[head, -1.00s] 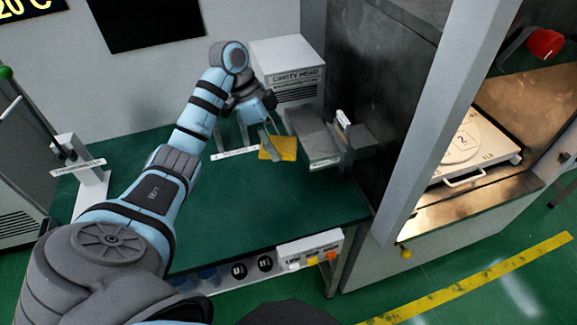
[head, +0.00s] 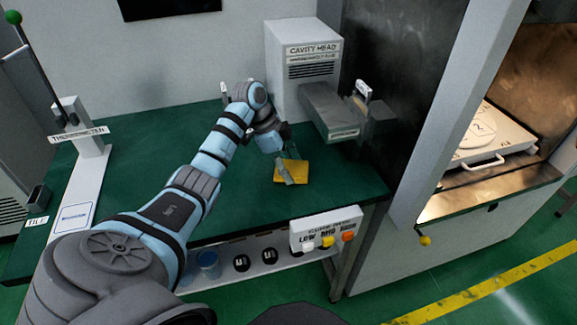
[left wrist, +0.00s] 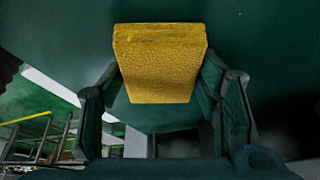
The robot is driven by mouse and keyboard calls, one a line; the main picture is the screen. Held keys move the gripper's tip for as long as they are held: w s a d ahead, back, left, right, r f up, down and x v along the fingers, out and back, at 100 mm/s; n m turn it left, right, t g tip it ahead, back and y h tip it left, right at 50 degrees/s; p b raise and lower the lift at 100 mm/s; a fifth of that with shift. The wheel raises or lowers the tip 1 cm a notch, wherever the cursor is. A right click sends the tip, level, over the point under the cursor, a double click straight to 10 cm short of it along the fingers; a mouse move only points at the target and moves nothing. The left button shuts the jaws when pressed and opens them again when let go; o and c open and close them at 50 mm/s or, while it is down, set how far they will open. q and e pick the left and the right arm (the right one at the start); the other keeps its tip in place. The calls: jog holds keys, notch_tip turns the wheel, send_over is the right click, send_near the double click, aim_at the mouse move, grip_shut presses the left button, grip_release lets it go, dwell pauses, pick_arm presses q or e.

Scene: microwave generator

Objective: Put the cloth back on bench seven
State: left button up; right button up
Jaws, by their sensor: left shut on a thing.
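The yellow cloth (head: 293,172) is a small folded pad over the green bench top (head: 330,190), in front of the cavity head. My left gripper (head: 284,168) reaches down from the left and is shut on it. In the left wrist view the cloth (left wrist: 160,62) sits between the two fingers of the left gripper (left wrist: 162,80). I cannot tell whether the cloth touches the bench or hangs just above it. My right gripper is not in view.
The white cavity head box (head: 305,75) with its grey waveguide (head: 328,108) stands behind the cloth. A thermometer stand (head: 90,180) is at left. A button box (head: 328,232) is at the bench front. An open chamber (head: 500,140) is at right. Bench around the cloth is clear.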

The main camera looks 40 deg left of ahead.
pick_arm(q)
jog(key=shift+w+f, duration=0.2)
jog(key=shift+f, duration=0.05)
jog(key=shift+s, duration=0.1)
jog(key=o, duration=0.8)
jog(key=shift+d, duration=0.1)
jog(key=shift+o, duration=1.2)
jog(key=shift+f, duration=0.1)
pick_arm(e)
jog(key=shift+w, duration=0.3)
pick_arm(q)
jog(key=shift+r, duration=0.25)
jog(key=p+v, duration=0.2)
jog(key=v, duration=1)
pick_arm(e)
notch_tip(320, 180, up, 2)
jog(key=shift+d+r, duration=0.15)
